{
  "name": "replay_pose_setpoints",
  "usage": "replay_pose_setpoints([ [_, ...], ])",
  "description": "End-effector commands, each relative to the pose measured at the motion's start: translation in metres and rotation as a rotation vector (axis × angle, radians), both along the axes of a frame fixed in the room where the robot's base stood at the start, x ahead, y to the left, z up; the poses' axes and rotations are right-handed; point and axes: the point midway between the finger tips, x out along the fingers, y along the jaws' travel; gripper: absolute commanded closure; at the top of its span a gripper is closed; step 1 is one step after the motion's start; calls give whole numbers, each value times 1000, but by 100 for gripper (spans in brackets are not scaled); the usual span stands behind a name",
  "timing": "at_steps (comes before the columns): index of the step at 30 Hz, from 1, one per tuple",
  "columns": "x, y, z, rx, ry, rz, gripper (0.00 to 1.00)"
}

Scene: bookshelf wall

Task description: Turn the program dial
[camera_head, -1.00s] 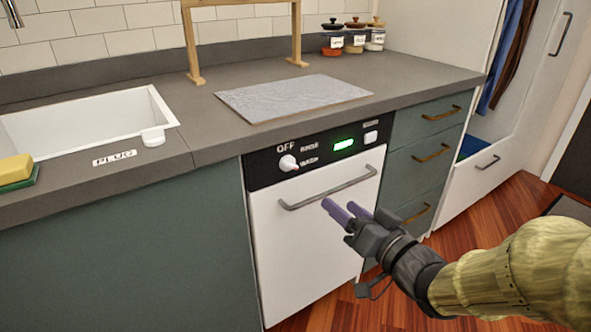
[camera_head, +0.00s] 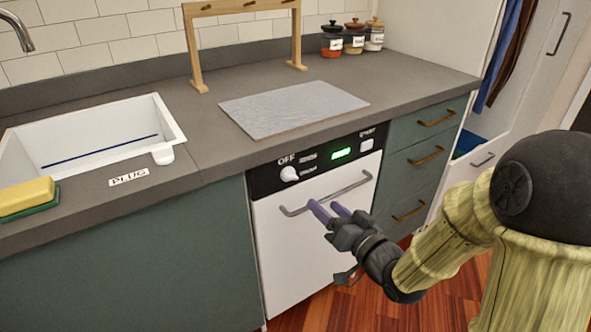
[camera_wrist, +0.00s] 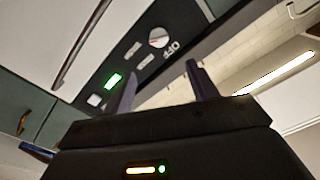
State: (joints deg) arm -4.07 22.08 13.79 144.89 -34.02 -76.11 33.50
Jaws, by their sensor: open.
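The program dial (camera_head: 289,174) is a white round knob on the black control panel (camera_head: 262,183) of the white dishwasher (camera_head: 300,243). OFF is printed above it, with two small labels to its right. In the wrist view the dial (camera_wrist: 158,37) shows beyond the fingers, near the upside-down OFF label. My gripper (camera_head: 328,209) has purple fingers that are apart and empty. In the head view they overlap the handle bar (camera_head: 345,190), below and right of the dial. I see no contact with the dial.
A green-lit display (camera_head: 341,154) and a white button (camera_head: 366,145) are on the panel's right. The counter (camera_head: 205,150) overhangs above, with a grey mat (camera_head: 292,108) on it. Drawers (camera_head: 415,170) stand to the right. The floor in front is clear.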

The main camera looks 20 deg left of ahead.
Motion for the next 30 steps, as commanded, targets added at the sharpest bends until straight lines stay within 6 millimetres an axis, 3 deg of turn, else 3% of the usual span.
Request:
replay_pose_setpoints([
  [15, 8, 12, 2, -7, 3, -7, 42],
  [30, 65, 80, -3, -4, -3, -5, 42],
])
